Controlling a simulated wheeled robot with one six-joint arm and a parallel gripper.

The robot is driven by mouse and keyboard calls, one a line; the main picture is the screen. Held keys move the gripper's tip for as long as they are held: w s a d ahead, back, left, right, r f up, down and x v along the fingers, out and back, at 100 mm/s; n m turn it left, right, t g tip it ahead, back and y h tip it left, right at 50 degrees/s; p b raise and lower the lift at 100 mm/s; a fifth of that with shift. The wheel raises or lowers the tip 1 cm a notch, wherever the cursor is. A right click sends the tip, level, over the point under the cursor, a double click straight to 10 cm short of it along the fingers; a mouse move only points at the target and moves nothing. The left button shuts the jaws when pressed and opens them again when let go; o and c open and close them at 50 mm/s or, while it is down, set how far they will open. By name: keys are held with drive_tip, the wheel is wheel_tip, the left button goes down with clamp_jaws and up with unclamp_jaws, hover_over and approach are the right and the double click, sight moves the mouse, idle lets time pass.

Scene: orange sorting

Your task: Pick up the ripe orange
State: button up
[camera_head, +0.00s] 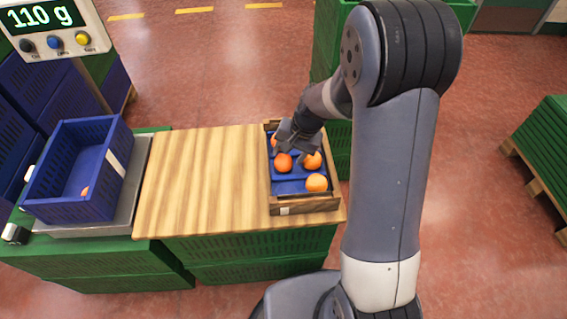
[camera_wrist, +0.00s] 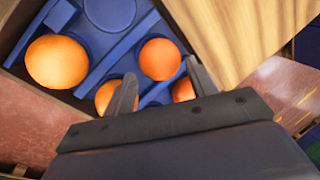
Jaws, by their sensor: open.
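Several oranges sit in a wooden tray (camera_head: 300,206) with a blue insert. A deep orange one (camera_head: 283,163) is beside my gripper (camera_head: 290,149). A second (camera_head: 313,160) lies to its right, a paler one (camera_head: 316,183) is at the front, and another is mostly hidden behind my gripper. In the wrist view, my gripper (camera_wrist: 162,84) is open with nothing held. A deep orange one (camera_wrist: 160,59) shows between the fingertips, a larger paler one (camera_wrist: 57,62) is at left, and two are partly hidden by the fingers. I cannot tell which is the ripe one.
A blue crate (camera_head: 107,185) with an orange fruit partly visible inside stands on a scale at left; the display (camera_head: 42,16) reads 110 g. The wooden board (camera_head: 205,180) between crate and tray is bare. Green crates (camera_head: 545,145) stand at right.

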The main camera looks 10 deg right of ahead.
sight(286, 158)
drive_tip(key=x, duration=0.3)
drive_tip(key=shift+s+a+f, duration=0.1)
drive_tip(key=shift+a, duration=0.05)
drive_tip(key=shift+c, duration=0.2)
drive_tip(key=c, duration=0.6)
